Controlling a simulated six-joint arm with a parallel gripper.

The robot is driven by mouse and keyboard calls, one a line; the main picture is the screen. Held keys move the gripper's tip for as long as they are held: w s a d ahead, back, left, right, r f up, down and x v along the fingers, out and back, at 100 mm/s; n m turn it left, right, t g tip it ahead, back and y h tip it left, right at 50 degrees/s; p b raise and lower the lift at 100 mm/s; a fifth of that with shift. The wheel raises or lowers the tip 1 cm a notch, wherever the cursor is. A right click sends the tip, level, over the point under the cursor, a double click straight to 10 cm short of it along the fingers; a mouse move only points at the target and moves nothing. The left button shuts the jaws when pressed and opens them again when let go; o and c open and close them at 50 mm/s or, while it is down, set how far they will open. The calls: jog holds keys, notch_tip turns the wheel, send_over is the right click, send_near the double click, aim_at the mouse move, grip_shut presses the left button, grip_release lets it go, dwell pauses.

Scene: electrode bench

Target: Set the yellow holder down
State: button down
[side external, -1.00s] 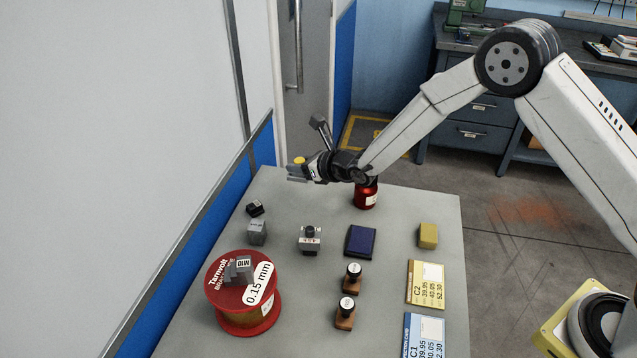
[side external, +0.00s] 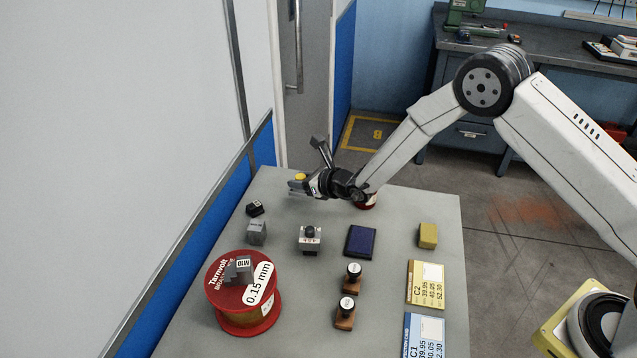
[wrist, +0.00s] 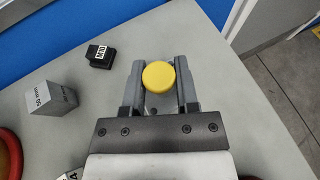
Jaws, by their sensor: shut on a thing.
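The yellow holder (wrist: 159,76) shows in the wrist view as a round yellow top between my two grey fingers. In the side external view the yellow holder (side external: 300,177) is small, at the tip of my gripper (side external: 297,185). My gripper (wrist: 160,85) is shut on it, over the far left part of the grey table. The lower part of the holder is hidden by the fingers. I cannot tell whether its underside touches the table.
A dark block (side external: 255,208) and a grey block (side external: 256,233) stand nearest on the left. A red spool (side external: 243,305) is at front left. A grey holder (side external: 310,240), a blue pad (side external: 360,241) and stamps (side external: 352,278) stand in front. A red can (side external: 368,200) is partly behind my arm.

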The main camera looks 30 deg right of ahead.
aim_at(301, 191)
jog(key=shift+f, duration=1.65)
jog(key=shift+f, duration=0.15)
jog(key=shift+c, duration=1.8)
grip_release()
jog(key=shift+v, duration=6.05)
jog(key=shift+a, duration=0.1)
